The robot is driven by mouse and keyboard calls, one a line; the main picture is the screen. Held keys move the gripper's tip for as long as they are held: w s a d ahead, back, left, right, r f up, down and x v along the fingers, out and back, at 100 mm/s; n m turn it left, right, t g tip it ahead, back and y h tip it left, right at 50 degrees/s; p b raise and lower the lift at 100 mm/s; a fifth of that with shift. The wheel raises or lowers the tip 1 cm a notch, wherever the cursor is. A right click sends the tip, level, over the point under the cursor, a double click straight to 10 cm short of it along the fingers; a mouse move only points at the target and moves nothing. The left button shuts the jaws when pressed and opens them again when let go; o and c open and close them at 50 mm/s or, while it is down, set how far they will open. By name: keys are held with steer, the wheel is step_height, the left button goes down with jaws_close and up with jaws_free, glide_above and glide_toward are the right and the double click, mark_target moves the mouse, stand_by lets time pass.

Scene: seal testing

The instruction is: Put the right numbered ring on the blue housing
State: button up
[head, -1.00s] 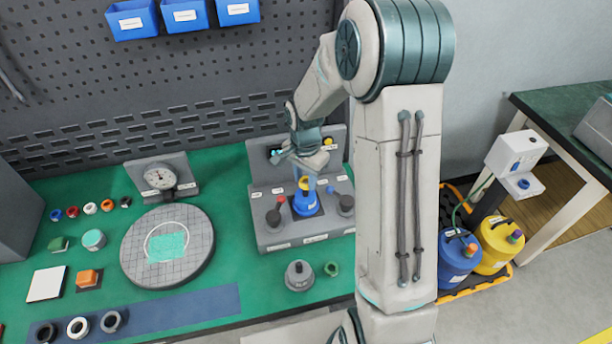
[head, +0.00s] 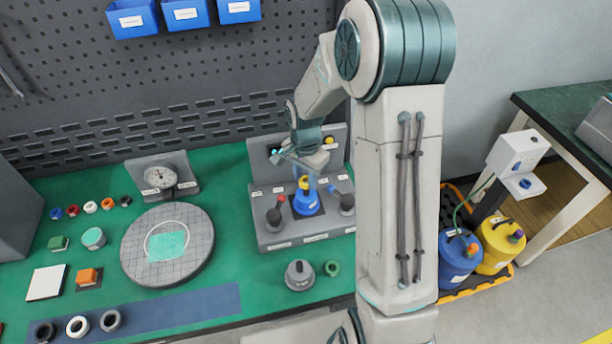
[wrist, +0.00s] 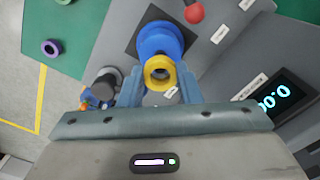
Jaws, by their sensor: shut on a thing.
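The blue housing (head: 306,203) stands upright in the middle of the grey test station. It also shows beyond the fingers in the wrist view (wrist: 158,38). A yellow ring (wrist: 160,73) sits between my fingertips, at the top of the blue housing. It also shows in the head view (head: 304,182). My gripper (wrist: 160,88) is shut on the yellow ring from above. Whether the ring is fully seated or just touching the housing, I cannot tell. No number on the ring is readable.
A green ring (head: 332,268) and a grey knobbed piece (head: 299,275) lie in front. Several small rings (head: 90,207) lie at the left.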

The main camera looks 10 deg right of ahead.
steer(key=shift+f, duration=0.15)
steer(key=shift+f+b, duration=0.35)
steer(key=shift+b, duration=0.05)
steer(key=o, duration=1.1)
steer(key=shift+r, duration=0.15)
steer(key=shift+r+p, duration=1.65)
steer(key=shift+r, duration=0.9)
